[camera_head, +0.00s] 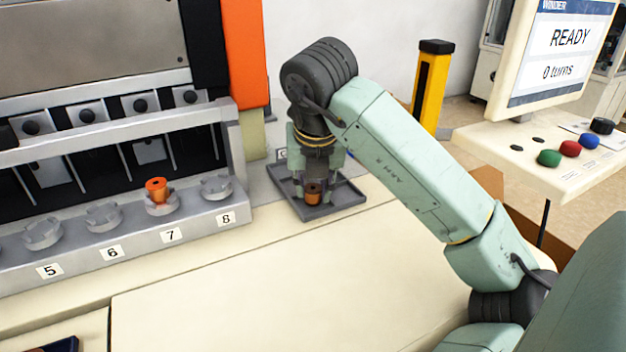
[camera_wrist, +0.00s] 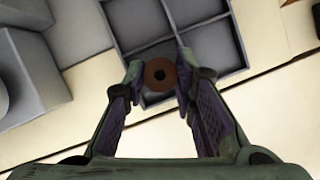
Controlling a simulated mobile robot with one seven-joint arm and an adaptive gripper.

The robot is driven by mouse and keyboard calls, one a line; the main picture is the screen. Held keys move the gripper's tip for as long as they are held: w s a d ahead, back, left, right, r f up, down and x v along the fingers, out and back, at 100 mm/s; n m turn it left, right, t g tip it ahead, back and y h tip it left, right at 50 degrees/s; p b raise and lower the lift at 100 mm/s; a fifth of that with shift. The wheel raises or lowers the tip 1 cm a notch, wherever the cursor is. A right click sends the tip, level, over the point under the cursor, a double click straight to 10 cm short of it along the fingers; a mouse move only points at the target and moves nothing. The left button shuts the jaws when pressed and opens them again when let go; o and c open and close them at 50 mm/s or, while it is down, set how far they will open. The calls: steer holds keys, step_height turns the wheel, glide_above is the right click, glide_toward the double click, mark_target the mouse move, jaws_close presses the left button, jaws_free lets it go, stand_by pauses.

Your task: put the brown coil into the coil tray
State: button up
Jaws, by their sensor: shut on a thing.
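A brown coil (camera_head: 313,193) is between the fingertips of my gripper (camera_head: 313,190), over the grey coil tray (camera_head: 345,197). In the wrist view the brown coil (camera_wrist: 159,75) shows end-on with a dark centre hole. My gripper (camera_wrist: 158,85) is shut on it there. The tray (camera_wrist: 205,22) shows below it with several square compartments. The coil is over the near part of the tray. I cannot tell whether it touches the tray floor.
An orange coil (camera_head: 157,190) sits on the holder at number 7 of the grey machine ledge (camera_head: 197,220). Holders 5, 6 and 8 (camera_head: 216,187) look empty. A panel with coloured buttons (camera_head: 549,158) and a "READY" screen (camera_head: 565,45) stands right. The cream table front (camera_head: 270,290) is clear.

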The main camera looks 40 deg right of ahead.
steer(key=shift+f, duration=0.3)
steer(key=shift+f, duration=0.15)
steer(key=o, duration=0.9)
steer(key=shift+o, duration=0.2)
steer(key=shift+r, duration=0.3)
steer(key=shift+s+a+r+b, duration=0.1)
steer(key=shift+s+r+b, duration=0.05)
steer(key=shift+r+b, duration=0.2)
steer(key=b+v, duration=0.2)
steer(key=v, duration=0.9)
